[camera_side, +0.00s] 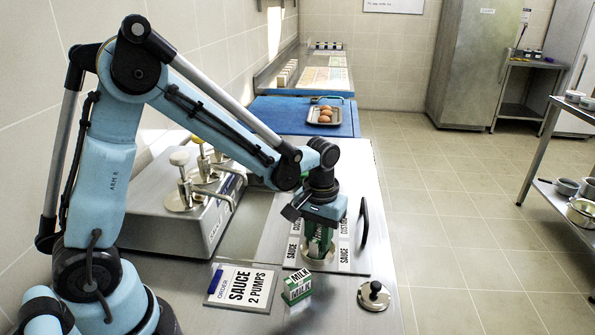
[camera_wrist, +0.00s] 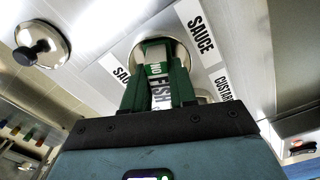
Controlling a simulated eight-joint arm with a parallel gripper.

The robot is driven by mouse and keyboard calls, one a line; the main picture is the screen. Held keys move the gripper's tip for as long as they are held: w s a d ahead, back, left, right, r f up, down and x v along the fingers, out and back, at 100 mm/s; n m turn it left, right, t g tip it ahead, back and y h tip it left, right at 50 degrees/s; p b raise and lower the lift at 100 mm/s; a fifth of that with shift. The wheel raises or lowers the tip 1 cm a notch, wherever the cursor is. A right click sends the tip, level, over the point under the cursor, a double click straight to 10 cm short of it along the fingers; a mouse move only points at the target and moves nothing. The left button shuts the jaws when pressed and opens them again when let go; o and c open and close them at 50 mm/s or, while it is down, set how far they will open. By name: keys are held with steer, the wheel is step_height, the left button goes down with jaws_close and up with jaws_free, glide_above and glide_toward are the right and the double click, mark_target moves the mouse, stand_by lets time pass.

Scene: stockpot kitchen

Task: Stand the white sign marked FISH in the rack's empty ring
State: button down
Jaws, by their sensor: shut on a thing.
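My gripper (camera_side: 318,248) has green fingers and points down over a flat panel on the steel counter. In the wrist view, my gripper (camera_wrist: 158,85) is shut on the white sign marked FISH (camera_wrist: 160,92), whose lettering shows between the fingers. A round metal ring (camera_wrist: 178,47) lies around the far end of the sign; it also shows in the side view (camera_side: 320,266), under the fingertips. I cannot tell whether the sign's end is inside the ring or just above it. The fingers hide most of the sign in the side view.
Labels marked SAUCE (camera_side: 292,251) and CUSTARD (camera_wrist: 224,88) lie beside the ring. A pump dispenser (camera_side: 190,215) stands left. A dark handle (camera_side: 364,222) rises at right.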

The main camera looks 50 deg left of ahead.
mark_target(319, 235)
steer(key=shift+f, duration=0.15)
steer(key=c, duration=0.9)
jaws_free()
step_height(319, 235, up, 12)
steer(key=f, duration=0.1)
steer(key=s+a+m+t, duration=0.1)
steer(key=s+m+t, duration=0.3)
steer(key=s+t, duration=0.3)
steer(key=shift+s+a+r+m, duration=0.3)
steer(key=shift+s+a+r, duration=0.05)
steer(key=shift+s, duration=0.9)
